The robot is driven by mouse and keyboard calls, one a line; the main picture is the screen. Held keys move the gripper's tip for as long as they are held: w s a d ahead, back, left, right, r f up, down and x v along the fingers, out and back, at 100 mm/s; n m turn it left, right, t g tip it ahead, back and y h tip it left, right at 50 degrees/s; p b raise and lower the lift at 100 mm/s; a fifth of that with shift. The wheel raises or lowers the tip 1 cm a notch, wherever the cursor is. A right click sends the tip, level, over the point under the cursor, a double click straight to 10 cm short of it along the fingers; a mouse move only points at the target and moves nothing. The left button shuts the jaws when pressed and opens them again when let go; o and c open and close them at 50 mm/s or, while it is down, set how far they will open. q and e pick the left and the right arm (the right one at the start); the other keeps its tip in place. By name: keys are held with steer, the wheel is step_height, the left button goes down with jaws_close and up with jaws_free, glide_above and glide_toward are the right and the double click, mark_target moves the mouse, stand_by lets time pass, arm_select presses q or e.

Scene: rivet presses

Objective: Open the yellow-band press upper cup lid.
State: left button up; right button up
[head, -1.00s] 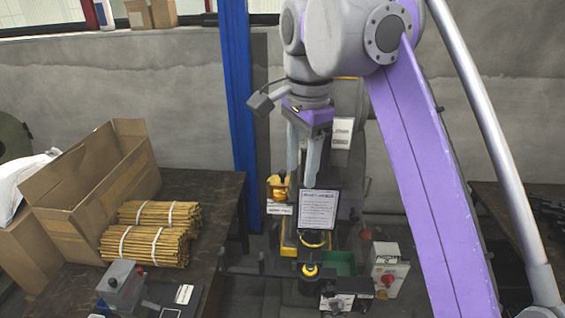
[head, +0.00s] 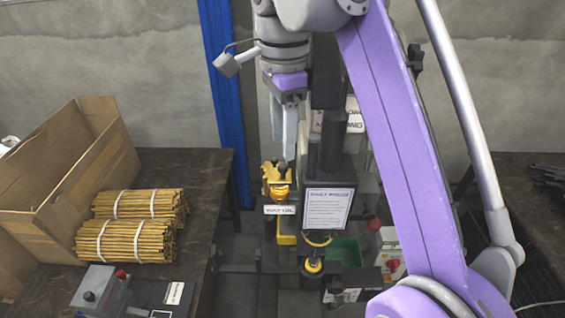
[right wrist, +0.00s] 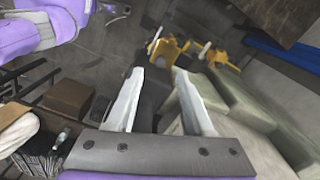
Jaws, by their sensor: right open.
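The press (head: 332,160) stands beyond the tables in the head view, dark, with a printed sign on its front. A yellow part (head: 277,182) sits at its left, above a white label. A yellow band (head: 313,266) shows low on the press. I cannot make out which part is the upper cup lid. My right gripper (head: 284,146) is open and empty, pointing down above the yellow part. In the right wrist view the open fingers (right wrist: 157,72) have yellow parts (right wrist: 170,48) beyond their tips, apart from them. My left gripper is out of view.
A left table (head: 200,168) bears an open cardboard box (head: 75,165), bundled sticks (head: 130,238) and a grey control box (head: 100,288). A blue post (head: 224,90) stands behind. A green tray (head: 345,250) and a red-button box (head: 391,262) are low beside the press.

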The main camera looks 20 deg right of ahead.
mark_target(283, 165)
step_height(283, 165, down, 4)
steer(key=shift+s+f+b, duration=0.15)
steer(key=shift+f+b, duration=0.05)
steer(key=shift+b, duration=0.4)
steer(key=shift+w+f, duration=0.2)
steer(key=shift+f, duration=0.2)
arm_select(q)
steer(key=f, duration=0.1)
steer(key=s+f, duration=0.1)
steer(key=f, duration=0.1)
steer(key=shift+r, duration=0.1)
arm_select(e)
jaws_close()
